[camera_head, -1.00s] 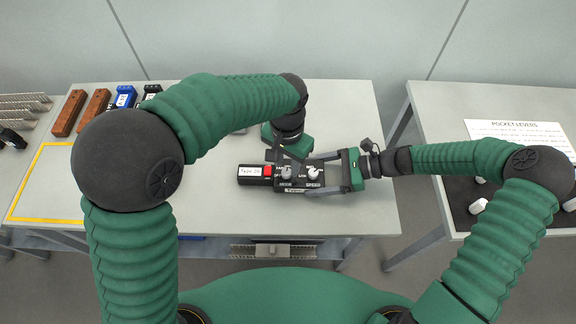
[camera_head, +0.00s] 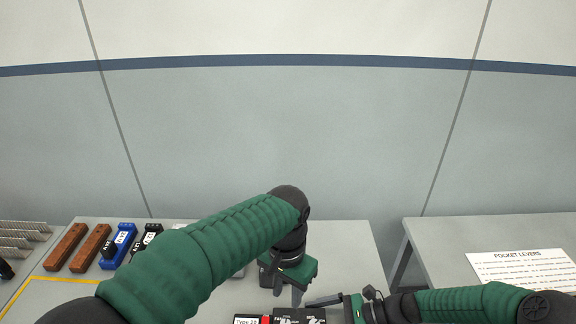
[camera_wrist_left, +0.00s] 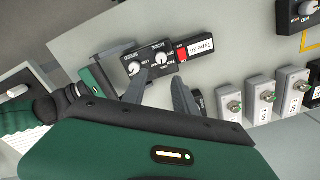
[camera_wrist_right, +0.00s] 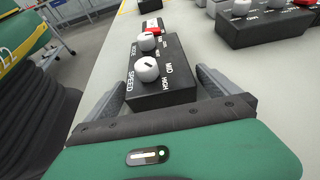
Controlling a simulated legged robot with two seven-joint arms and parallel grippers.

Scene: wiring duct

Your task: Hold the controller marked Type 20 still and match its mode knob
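The black controller labelled Type 20 (camera_head: 250,320) shows only as a strip at the bottom edge of the head view. In the left wrist view the controller (camera_wrist_left: 148,70) has a red part, a mode knob (camera_wrist_left: 162,58) and a speed knob (camera_wrist_left: 136,68). The right wrist view shows its mode knob (camera_wrist_right: 146,41) and speed knob (camera_wrist_right: 147,69) upright on top. My right gripper (camera_wrist_right: 160,85) has its fingers against both sides of the controller's speed end. My left gripper (camera_wrist_left: 158,78) is open and empty, its fingertips close to the mode knob; contact is unclear.
Brown blocks (camera_head: 66,246), a blue box (camera_head: 118,245) and a black box (camera_head: 147,240) lie at the table's left. A second table on the right holds a "Pocket levers" sheet (camera_head: 520,270).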

